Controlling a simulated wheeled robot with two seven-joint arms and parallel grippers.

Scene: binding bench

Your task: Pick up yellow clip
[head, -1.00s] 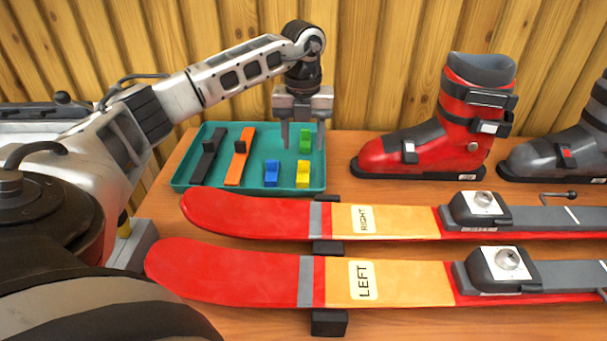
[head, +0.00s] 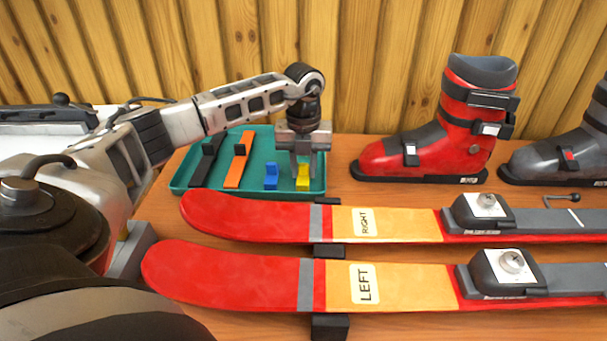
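The yellow clip (head: 303,183) stands near the front right of the teal tray (head: 180,187), beside the blue clip (head: 271,182). My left gripper (head: 303,176) points straight down over the yellow clip. Its fingers are close together, one on each side of the clip's upright part, and look shut on it. The clip still looks to be at tray level. The green clip is hidden behind my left gripper. My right gripper is not in view.
A black strap (head: 205,165) and an orange strap (head: 237,170) lie in the tray's left part. The right ski (head: 260,215) and left ski (head: 230,275) lie in front. A red boot (head: 400,155) and a grey boot (head: 560,155) stand to the right.

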